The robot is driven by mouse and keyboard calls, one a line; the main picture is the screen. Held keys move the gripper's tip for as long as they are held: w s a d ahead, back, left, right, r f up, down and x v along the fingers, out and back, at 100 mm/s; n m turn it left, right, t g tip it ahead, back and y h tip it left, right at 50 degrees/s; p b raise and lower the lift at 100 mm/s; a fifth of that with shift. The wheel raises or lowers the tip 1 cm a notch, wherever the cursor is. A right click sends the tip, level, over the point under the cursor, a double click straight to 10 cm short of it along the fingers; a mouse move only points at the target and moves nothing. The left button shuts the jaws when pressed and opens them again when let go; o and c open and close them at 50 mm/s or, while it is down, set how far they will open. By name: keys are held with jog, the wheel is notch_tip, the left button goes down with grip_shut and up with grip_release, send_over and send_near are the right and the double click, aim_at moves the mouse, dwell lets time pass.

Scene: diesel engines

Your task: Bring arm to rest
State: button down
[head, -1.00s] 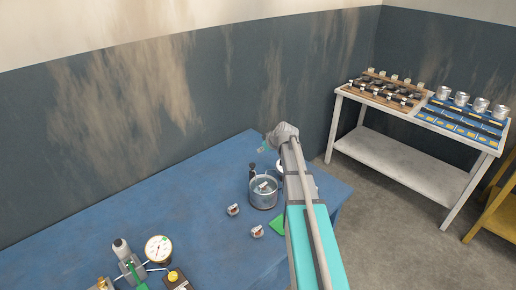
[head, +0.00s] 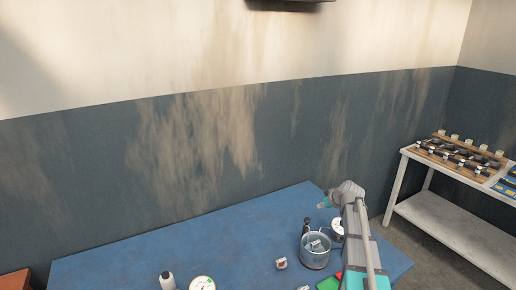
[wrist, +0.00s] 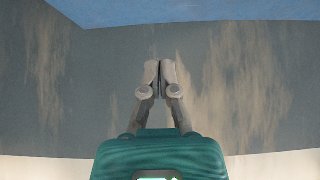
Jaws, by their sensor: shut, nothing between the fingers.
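My arm (head: 360,232) reaches over the right end of the blue table (head: 215,233) in the head view, with its wrist bent at the far end. My gripper (wrist: 160,70) is shut in the wrist view, its two fingertips together with nothing between them. Behind the fingers the wrist view shows the stained grey wall and a strip of blue surface. The gripper's fingers are too small to make out in the head view.
A small round part (head: 281,264), a white bottle (head: 167,281) and a gauge (head: 202,284) are on the table. A white shelf unit (head: 445,222) with engine parts stands right. The table's middle is clear.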

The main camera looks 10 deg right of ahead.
jog(key=s+a+f+m+g+h+b, duration=0.1)
jog(key=s+a+f+g, duration=0.3)
jog(key=s+a, duration=0.6)
jog(key=s+a+f+m+g+h+b, duration=0.2)
jog(key=s+a+f, duration=0.3)
jog(key=s+a, duration=0.6)
jog(key=s+m+g+b, duration=0.1)
jog(key=s, duration=0.4)
jog(key=shift+f+g+b, duration=0.3)
jog(key=shift+g+b, duration=0.1)
jog(key=c, duration=1.4)
grip_release()
jog(key=shift+s, duration=0.1)
